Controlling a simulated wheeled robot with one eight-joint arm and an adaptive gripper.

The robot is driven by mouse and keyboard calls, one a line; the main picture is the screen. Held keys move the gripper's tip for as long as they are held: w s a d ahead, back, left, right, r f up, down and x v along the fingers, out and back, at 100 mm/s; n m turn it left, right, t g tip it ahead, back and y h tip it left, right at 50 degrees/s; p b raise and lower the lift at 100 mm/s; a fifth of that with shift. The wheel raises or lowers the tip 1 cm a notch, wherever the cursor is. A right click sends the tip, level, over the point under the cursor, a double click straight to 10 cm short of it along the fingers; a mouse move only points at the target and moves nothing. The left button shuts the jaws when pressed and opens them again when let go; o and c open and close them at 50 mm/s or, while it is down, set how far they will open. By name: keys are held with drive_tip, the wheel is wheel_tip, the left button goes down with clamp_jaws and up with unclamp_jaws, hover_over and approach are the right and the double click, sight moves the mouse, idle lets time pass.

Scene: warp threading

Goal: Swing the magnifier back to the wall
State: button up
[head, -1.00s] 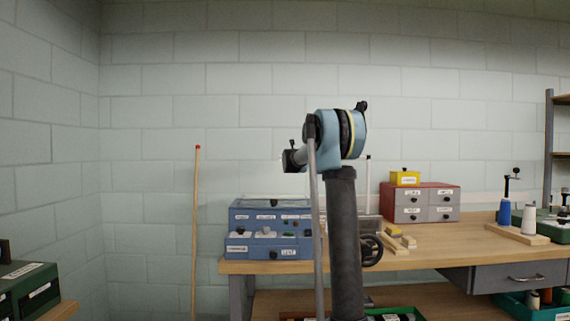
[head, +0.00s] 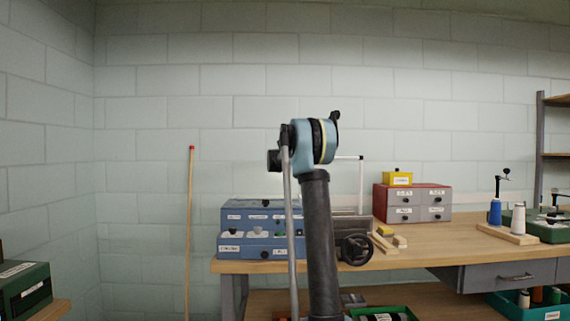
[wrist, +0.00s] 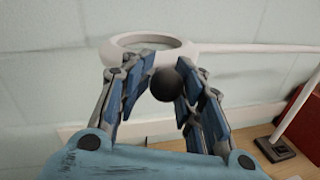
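The magnifier is a white ring (wrist: 150,46) in the wrist view. Its thin white arm (wrist: 255,48) runs off to the right. A round black knob (wrist: 168,84) shows just below the ring. My gripper (wrist: 165,80) has its two fingers closed in on either side of this knob, with the ring just beyond the fingertips. In the head view, a white post (head: 361,185) with a short horizontal bar (head: 348,157) stands at the back of the bench. My own arm covers the ring and my fingers there.
The wooden bench (head: 450,240) carries a blue drawer box (head: 255,243), a red and grey drawer box (head: 412,204), a yellow box (head: 397,178) and thread spools (head: 495,212). A wooden pole (head: 189,230) leans at the wall. In the wrist view the pale wall (wrist: 50,60) lies behind the ring.

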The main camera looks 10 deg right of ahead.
drive_tip(key=shift+o, duration=0.7)
drive_tip(key=shift+w+f, duration=0.1)
drive_tip(key=shift+w, duration=0.05)
drive_tip(key=shift+d, duration=0.1)
drive_tip(key=v, duration=1.2)
